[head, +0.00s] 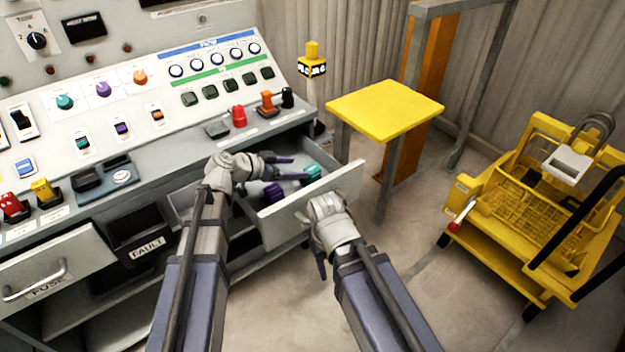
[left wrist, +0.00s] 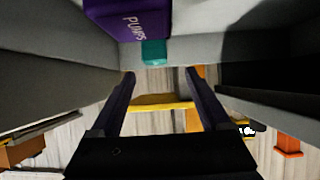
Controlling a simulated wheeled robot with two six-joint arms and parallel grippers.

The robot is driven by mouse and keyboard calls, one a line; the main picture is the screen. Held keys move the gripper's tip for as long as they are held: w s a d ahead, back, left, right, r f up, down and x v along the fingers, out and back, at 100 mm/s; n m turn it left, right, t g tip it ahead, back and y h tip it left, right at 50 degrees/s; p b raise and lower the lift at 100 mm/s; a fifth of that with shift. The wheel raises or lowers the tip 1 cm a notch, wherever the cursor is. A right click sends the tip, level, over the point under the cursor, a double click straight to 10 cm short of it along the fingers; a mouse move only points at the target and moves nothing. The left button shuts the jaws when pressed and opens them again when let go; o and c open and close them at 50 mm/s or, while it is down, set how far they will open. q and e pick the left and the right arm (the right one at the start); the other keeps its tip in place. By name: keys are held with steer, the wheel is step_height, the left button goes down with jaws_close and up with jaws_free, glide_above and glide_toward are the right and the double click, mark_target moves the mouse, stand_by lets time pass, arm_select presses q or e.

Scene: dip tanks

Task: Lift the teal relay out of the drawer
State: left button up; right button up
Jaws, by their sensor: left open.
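The teal relay (head: 313,173) lies in the open drawer (head: 318,199), near its right end in the head view. It also shows in the left wrist view (left wrist: 153,52), small and beyond a purple relay marked PUMPS (left wrist: 127,18). My left gripper (head: 297,168) is over the drawer, open, its fingers pointing toward the teal relay. In the left wrist view nothing sits between its fingers (left wrist: 160,74). My right gripper (head: 320,262) hangs in front of the drawer, pointing down; its finger gap is hidden.
The purple relay (head: 273,194) lies in the drawer, left of the teal one. The console (head: 200,130) with switches rises behind the drawer. A yellow-topped stand (head: 385,108) is to the right, and a yellow cart (head: 530,200) farther right. Open floor lies between.

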mark_target(312, 176)
arm_select(q)
steer(key=b+x, duration=0.2)
steer(key=x, duration=0.1)
steer(key=b+x, duration=0.1)
steer(key=x, duration=0.1)
steer(key=shift+s+f, duration=0.35)
steer(key=shift+f, duration=0.05)
steer(key=shift+w+d, duration=0.1)
steer(key=shift+d, duration=0.1)
steer(key=shift+r, duration=0.1)
jaws_close()
